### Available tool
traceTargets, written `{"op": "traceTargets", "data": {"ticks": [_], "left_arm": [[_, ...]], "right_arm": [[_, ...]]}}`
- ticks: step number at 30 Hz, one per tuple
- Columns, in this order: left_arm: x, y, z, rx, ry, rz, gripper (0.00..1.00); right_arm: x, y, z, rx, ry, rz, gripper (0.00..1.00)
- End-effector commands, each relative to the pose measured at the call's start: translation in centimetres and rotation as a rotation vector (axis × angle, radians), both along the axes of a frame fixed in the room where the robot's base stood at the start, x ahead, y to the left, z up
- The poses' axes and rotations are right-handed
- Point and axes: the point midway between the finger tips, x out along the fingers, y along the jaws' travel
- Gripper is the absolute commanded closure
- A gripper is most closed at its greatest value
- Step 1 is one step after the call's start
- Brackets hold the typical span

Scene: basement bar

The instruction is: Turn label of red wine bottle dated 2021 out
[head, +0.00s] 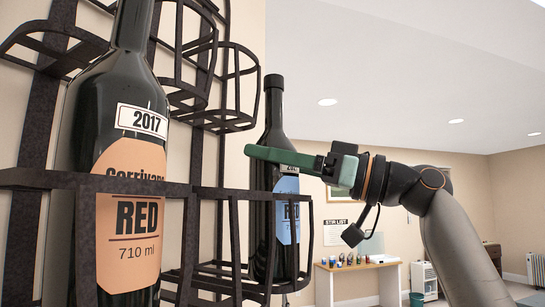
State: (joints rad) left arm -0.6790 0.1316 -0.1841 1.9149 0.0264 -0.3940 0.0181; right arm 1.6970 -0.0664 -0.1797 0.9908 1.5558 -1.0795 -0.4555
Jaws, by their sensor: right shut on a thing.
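A dark wine bottle with a blue label (287,215) stands upright in the black metal rack (225,193), right of centre. Its label faces toward the right side of the bottle, and part of "RED" shows. A white date tag (289,169) above it starts with "20"; the rest is not readable, as the green finger partly covers it. My right gripper (265,154) comes in from the right and is shut on this bottle around its shoulder, with one green finger across the front. My left gripper is not in view.
A large dark bottle with an orange label (130,215) and a "2017" tag stands close on the left in the rack, its label facing me. Rack rings and bars surround both bottles. A table (358,267) with small coloured items stands far behind. Open room lies to the right.

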Motion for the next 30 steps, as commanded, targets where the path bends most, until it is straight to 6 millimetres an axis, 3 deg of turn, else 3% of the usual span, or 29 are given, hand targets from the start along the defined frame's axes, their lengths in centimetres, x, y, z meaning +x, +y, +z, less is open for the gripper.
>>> {"op": "traceTargets", "data": {"ticks": [5,6,8,16,30], "left_arm": [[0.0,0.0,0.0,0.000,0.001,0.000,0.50],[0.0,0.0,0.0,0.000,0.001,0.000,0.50],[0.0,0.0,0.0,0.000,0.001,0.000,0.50],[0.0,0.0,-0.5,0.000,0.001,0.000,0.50],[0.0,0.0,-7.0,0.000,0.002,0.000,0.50]], "right_arm": [[0.0,0.1,-0.1,-0.003,0.001,0.005,0.62],[0.0,0.2,-0.1,-0.003,0.001,0.005,0.07],[0.0,0.2,-0.1,-0.003,0.001,0.005,0.01],[-0.1,0.1,-0.2,-0.003,-0.002,-0.010,0.00],[-0.2,0.1,-0.5,-0.002,-0.008,-0.422,0.00]]}}
